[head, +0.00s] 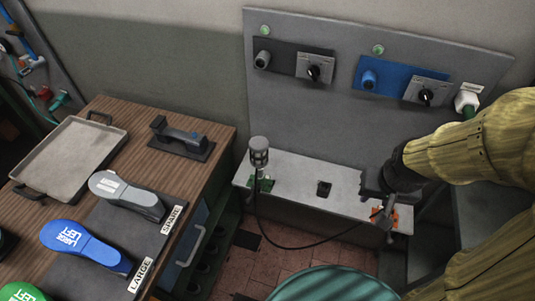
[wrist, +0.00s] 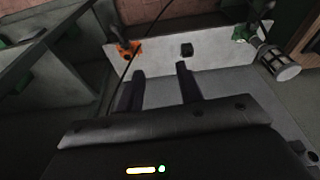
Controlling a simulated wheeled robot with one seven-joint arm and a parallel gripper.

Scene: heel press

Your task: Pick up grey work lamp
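The grey work lamp (head: 259,153) has a caged cylindrical head and stands upright at the left end of the grey bench in the head view. A dark cable runs from its area along the bench front toward the right. In the wrist view the lamp (wrist: 279,63) is at the upper right, outside the fingers. My gripper (head: 381,211) is over the right end of the bench in the head view, well to the right of the lamp. In the wrist view its two dark fingers (wrist: 160,68) are apart with nothing seen between them.
The grey bench (head: 300,180) carries a small black block (head: 324,188) in its middle and an orange clamp (head: 382,217) near my gripper. A grey panel (head: 335,120) with knobs rises behind. A wooden worktop (head: 125,147) with a tray stands left. A teal round surface (head: 335,285) is in front.

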